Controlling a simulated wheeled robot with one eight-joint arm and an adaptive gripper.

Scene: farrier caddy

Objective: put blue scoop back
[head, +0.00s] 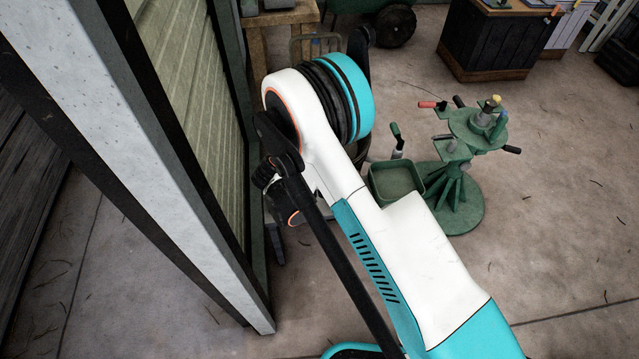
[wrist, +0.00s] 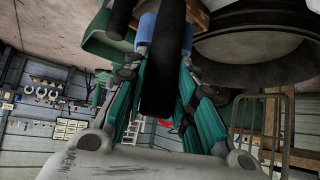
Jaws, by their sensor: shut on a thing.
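My gripper (wrist: 167,42) shows in the wrist view, its teal-sided fingers closed around a long dark handle-like piece (wrist: 158,85). Blue surfaces (wrist: 148,27) show on both sides of this piece near the fingertips; I take them for part of the blue scoop. The scoop's full shape is hidden by the fingers and the dark piece. In the head view my own white and teal arm hides the gripper and what it holds. A green stand (head: 465,130) with several tools and a green open tray (head: 397,180) are right of my arm.
A pale post (head: 150,180) and slatted wall stand close on the left. A wooden bench (head: 270,30) is behind my arm. A dark cabinet (head: 485,45) stands at the back right. A large dark round vessel (wrist: 260,45) is close to the gripper.

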